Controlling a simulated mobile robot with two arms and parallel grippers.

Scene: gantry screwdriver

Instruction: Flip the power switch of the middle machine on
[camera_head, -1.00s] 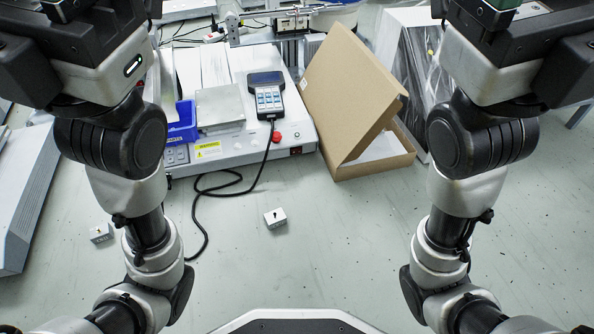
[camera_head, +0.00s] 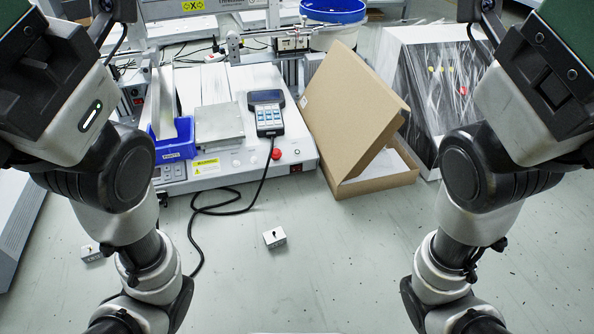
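The middle machine (camera_head: 240,158) is a white benchtop unit with a sloped front, standing at the centre left of the head view. A small black switch with a red part (camera_head: 296,168) sits low at the right end of its front face. It is too small to tell whether it is on or off. A red round button (camera_head: 277,154) is above and left of it. My two arms rise at the left and right of the view, apart from the machine. I see no gripper fingers; both grippers are out of the picture.
A handheld pendant (camera_head: 267,115) lies on the machine, its black cable looping onto the floor. A blue bin (camera_head: 175,148) is at its left. An open cardboard box (camera_head: 375,185) stands close on the right, before a plastic-wrapped machine (camera_head: 430,75). A small white switch box (camera_head: 274,237) lies in front.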

